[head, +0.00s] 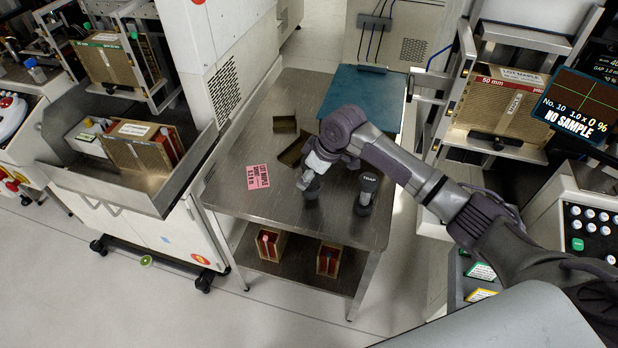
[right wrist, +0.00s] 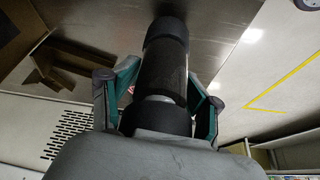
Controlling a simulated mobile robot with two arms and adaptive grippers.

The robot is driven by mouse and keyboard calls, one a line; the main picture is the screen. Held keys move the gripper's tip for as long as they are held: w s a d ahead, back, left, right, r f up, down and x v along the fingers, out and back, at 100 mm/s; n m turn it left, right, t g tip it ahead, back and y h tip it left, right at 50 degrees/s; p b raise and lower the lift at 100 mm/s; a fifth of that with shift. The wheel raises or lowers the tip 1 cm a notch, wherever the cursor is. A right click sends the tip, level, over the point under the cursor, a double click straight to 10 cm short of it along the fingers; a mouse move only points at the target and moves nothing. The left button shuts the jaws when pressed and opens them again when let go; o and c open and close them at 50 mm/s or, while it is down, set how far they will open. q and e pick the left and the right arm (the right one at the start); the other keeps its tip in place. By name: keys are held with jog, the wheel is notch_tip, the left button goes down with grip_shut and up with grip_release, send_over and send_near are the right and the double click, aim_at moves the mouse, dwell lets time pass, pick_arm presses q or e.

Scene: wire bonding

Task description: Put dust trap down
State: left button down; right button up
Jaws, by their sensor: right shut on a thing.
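My right gripper (head: 314,168) is over the front middle of the steel table. In the right wrist view its green-edged fingers (right wrist: 162,95) are shut on a dark dumbbell-shaped dust trap (right wrist: 163,78), with one finger on each side. In the head view the lower part of this dust trap (head: 312,190) shows just under the gripper, at or very near the tabletop; I cannot tell if it touches. A similar dark piece with a light label on top (head: 368,188) stands upright on the table to the right, apart from the gripper. My left gripper is not in view.
The steel table (head: 235,190) also carries a pink label card (head: 258,177), small open brown trays (head: 284,124) and a blue mat (head: 350,95). Red-and-tan boxes (head: 269,243) sit on its lower shelf. The table's front strip is clear.

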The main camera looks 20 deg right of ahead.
notch_tip(320, 180, down, 2)
jog(key=shift+f, duration=0.15)
jog(key=o, duration=1.3)
jog(key=shift+d+r, duration=0.1)
jog(key=shift+r, duration=0.4)
jog(key=v, duration=1.1)
jog(key=shift+s+p, duration=0.15)
jog(key=shift+p, duration=0.15)
